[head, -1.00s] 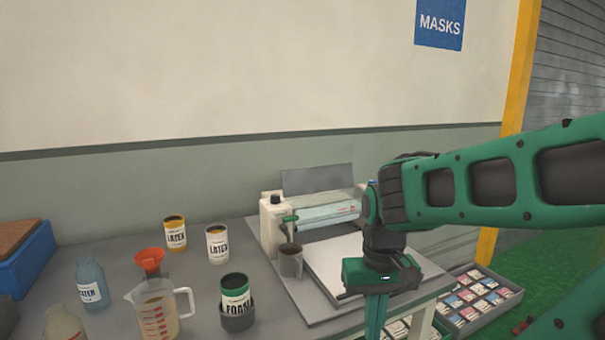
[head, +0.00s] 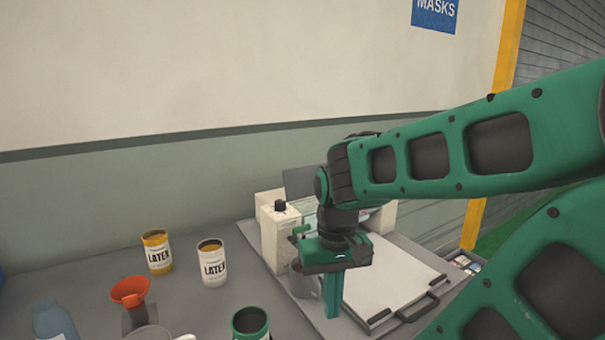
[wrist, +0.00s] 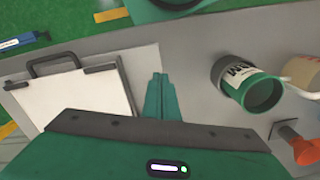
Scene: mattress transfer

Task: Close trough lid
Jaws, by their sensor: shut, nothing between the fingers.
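The trough machine (head: 274,238) stands at the back of the bench, with a white block at each end. A grey flat panel (head: 297,186), which looks like its lid, stands raised behind it. My arm hides most of the panel and the trough between the blocks. My gripper (head: 332,312) points down in front of the machine, shut and empty. It also shows shut in the wrist view (wrist: 157,80), beside the white board. The raised panel does not show in the wrist view.
A grey cup (head: 303,285) stands partly hidden behind my gripper. A white board with a dark handle (head: 400,281) lies to the right. A green can (head: 250,323), a white can (head: 212,262), a yellow can (head: 157,252) and an orange funnel (head: 130,291) stand left.

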